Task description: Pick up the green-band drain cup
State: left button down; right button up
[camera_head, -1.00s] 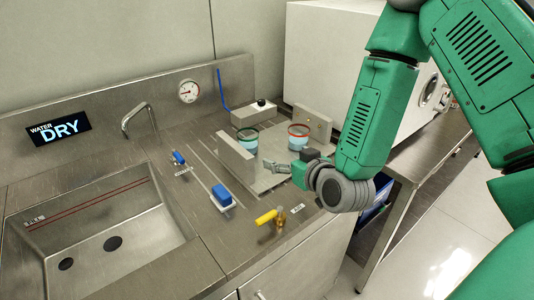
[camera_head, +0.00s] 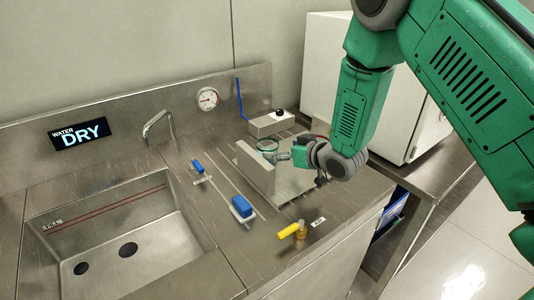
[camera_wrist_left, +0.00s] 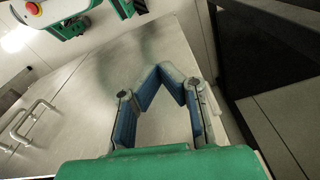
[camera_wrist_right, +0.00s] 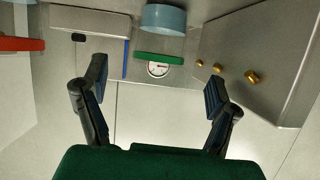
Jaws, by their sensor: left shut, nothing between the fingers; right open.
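The green-band drain cup (camera_head: 268,146) stands in the steel fixture on the counter, partly behind its upright plate. In the right wrist view its green band (camera_wrist_right: 160,57) and pale blue lower part (camera_wrist_right: 163,18) lie between the two fingers' lines, ahead of the tips. My right gripper (camera_head: 284,156) is open beside the cup, on its right in the head view. Its spread fingers also show in the right wrist view (camera_wrist_right: 156,82), with nothing gripped. My left gripper (camera_wrist_left: 163,74) is shut and empty, away from the counter; the head view does not show it.
A red band (camera_wrist_right: 20,44) shows at the left of the right wrist view. The fixture's upright plate (camera_head: 254,172) stands near the cup. Blue-handled (camera_head: 241,206) and yellow-handled (camera_head: 289,230) valves stand in front. The sink (camera_head: 125,235) is at left, a white cabinet (camera_head: 329,55) behind.

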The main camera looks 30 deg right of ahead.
aim_at(265, 148)
jog(key=x, duration=0.3)
jog(key=shift+d+f, duration=0.1)
jog(key=shift+d, duration=0.15)
jog(key=w, duration=0.1)
jog(key=w+a+f, duration=0.1)
jog(key=w, duration=0.1)
jog(key=shift+w+a+f, duration=0.15)
jog(key=shift+w+a, duration=0.2)
jog(key=shift+a, duration=0.05)
jog(key=shift+w+f, duration=0.2)
jog(key=shift+w, duration=0.25)
jog(key=shift+d, duration=0.2)
jog(key=shift+d, duration=0.15)
jog(key=c, duration=1.3)
